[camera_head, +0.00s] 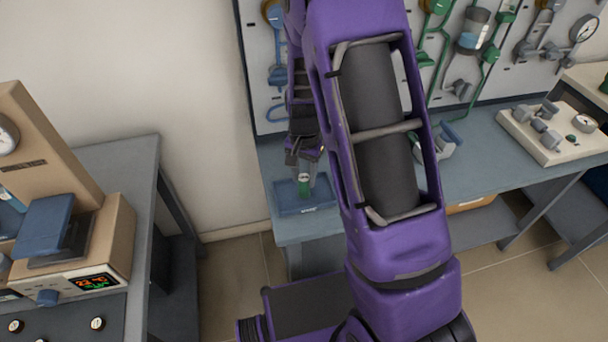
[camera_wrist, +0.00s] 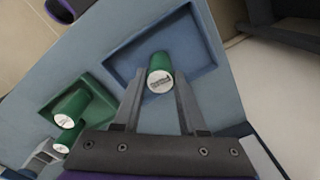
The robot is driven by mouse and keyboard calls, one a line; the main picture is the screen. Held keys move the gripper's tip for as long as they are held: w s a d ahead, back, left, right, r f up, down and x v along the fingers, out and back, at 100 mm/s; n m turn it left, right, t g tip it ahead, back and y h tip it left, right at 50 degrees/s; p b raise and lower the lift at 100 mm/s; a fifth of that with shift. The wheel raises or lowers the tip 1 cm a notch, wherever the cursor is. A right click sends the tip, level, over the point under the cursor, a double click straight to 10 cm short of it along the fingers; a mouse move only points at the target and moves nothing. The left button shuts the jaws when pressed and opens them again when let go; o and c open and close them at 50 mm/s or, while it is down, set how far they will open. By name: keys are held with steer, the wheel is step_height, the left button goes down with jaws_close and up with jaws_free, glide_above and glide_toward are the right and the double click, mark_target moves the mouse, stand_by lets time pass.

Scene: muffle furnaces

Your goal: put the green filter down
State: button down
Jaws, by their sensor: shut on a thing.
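The green filter (camera_wrist: 159,63) is a short green cylinder with a white printed end. My gripper (camera_wrist: 159,77) is shut on it, one finger on each side. In the wrist view the filter lies in front of the blue tray (camera_wrist: 117,67), a shallow rectangular recess. In the head view my gripper (camera_head: 304,166) points down at the left end of the bench, with the green filter (camera_head: 304,187) below the fingers, over the blue tray (camera_head: 285,208). I cannot tell whether the filter touches the tray floor.
A green tray (camera_wrist: 50,108) with a green cylinder (camera_wrist: 80,100) is beside the blue tray. A pegboard (camera_head: 262,95) with fittings backs the bench (camera_head: 490,175). A beige furnace (camera_head: 115,240) stands left, across a gap.

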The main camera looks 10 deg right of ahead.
mark_target(304, 177)
steer(key=shift+c, duration=2.3)
jaws_free()
steer(key=shift+f, duration=0.1)
step_height(304, 177, up, 12)
steer(key=p, duration=0.2)
